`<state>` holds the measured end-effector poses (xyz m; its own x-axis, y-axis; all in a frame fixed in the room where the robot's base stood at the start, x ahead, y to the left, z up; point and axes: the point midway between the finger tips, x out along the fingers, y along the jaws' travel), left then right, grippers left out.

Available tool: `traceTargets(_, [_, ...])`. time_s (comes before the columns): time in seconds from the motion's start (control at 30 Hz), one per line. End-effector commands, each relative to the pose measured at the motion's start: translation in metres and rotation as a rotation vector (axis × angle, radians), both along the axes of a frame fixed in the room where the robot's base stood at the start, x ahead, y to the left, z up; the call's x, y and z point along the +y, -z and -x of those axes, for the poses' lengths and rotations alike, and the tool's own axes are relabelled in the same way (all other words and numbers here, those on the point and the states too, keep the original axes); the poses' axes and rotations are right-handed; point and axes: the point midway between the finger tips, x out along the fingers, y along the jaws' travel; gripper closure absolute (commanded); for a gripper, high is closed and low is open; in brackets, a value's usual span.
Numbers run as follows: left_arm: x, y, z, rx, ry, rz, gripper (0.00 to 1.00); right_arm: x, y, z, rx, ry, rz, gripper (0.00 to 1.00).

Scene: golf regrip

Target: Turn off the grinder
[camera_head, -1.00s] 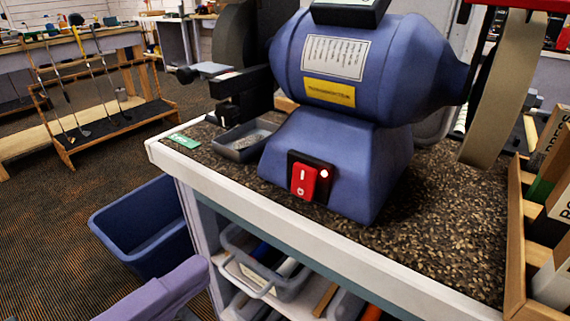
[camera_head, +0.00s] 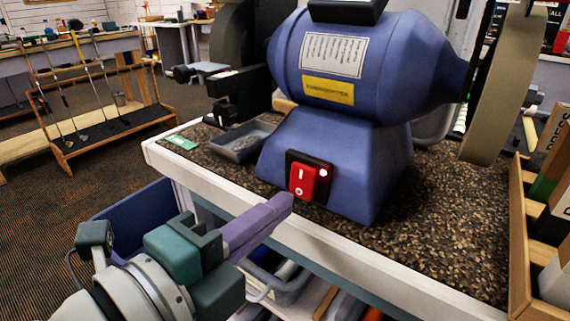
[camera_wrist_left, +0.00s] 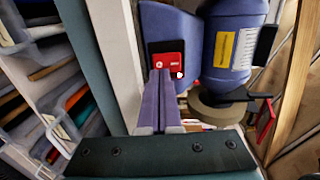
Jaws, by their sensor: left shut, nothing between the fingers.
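The blue bench grinder (camera_head: 365,65) stands on the speckled worktop (camera_head: 440,235). A red rocker switch (camera_head: 302,182) sits in a black plate on the front of its base, with a small lit light beside it. My left gripper (camera_head: 288,200) is shut and empty, its purple fingers pointing at the switch from the lower left. In the left wrist view the fingertips (camera_wrist_left: 160,72) overlap the lower edge of the red switch (camera_wrist_left: 168,60). I cannot tell whether they touch it. My right gripper is not in view.
A small grey tray (camera_head: 240,142) lies left of the grinder. A wooden box (camera_head: 517,240) stands at the right end of the worktop. A blue bin (camera_head: 145,205) is on the floor, and grey bins fill the shelf below. A golf club rack (camera_head: 105,125) stands behind left.

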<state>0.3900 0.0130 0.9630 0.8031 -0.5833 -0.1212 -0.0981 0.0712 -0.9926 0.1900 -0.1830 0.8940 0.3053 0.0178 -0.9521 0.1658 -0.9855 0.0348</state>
Motion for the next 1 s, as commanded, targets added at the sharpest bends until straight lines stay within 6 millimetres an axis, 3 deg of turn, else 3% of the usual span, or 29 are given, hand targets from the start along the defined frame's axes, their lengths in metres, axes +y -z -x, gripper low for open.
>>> traceTargets(0.2, [-0.012,0.003,-0.016,0.000,0.001,0.000,1.00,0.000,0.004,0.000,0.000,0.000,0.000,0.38])
traceTargets(0.6, [-0.014,0.004,-0.018,-0.001,0.000,0.001,1.00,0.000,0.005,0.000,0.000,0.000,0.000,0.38])
traceTargets(0.73, [-0.015,0.011,-0.021,-0.028,-0.001,0.020,1.00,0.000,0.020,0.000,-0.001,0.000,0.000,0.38])
traceTargets(0.9, [-0.019,0.021,-0.027,-0.119,-0.002,0.088,1.00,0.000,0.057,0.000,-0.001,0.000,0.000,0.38])
traceTargets(1.0, [-0.019,0.008,-0.027,-0.118,-0.001,0.086,1.00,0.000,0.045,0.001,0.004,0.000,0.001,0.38])
